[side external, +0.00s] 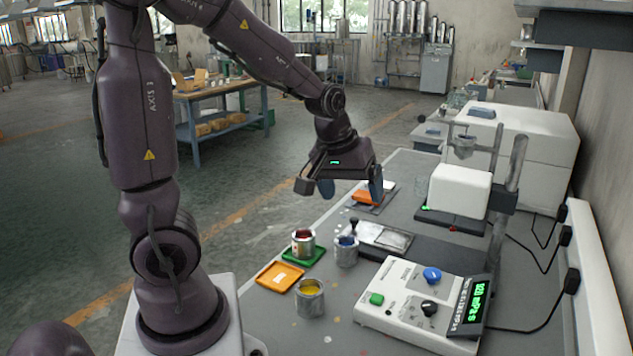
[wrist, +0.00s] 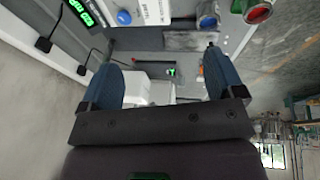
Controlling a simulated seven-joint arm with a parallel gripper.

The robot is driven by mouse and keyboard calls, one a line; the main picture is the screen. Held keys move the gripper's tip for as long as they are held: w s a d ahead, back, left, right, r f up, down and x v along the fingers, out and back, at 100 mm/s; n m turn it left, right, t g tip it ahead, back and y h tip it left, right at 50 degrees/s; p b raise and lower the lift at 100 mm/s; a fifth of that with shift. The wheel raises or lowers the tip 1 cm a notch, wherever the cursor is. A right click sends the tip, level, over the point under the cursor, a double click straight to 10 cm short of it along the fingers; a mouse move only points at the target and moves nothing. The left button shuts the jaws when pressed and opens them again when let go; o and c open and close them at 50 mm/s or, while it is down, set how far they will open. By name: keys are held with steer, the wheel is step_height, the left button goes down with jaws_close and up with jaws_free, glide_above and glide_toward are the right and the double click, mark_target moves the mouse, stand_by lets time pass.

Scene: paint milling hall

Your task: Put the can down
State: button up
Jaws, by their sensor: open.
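My gripper (side external: 351,190) is open and empty, raised above the far part of the bench; its two blue fingers stand wide apart in the wrist view (wrist: 163,75). A metal can with red paint (side external: 303,244) stands upright on a green tray (side external: 319,252). A can with blue paint (side external: 346,252) stands to its right. A can with yellow paint (side external: 310,300) stands nearer the camera, beside an empty orange tray (side external: 279,276). In the wrist view the red can (wrist: 257,12) and blue can (wrist: 207,16) show at the top, away from the fingers. No can is between the fingers.
A white control box (side external: 415,300) with knobs and a green display fills the near right of the bench. A white device (side external: 460,192) and a metal post (side external: 508,190) stand farther back. A flat metal plate (side external: 385,237) lies behind the blue can.

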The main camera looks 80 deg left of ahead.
steer(key=s+d+r+m+t, duration=0.1)
steer(key=s+d+r+m, duration=0.3)
steer(key=d+m, duration=0.1)
steer(key=s+d+r+m+t+h, duration=0.1)
steer(key=s+d+r+m, duration=0.3)
steer(key=d, duration=0.4)
steer(key=shift+s+m, duration=0.4)
steer(key=shift+s, duration=0.4)
steer(key=shift+r, duration=0.1)
steer(key=shift+c, duration=0.5)
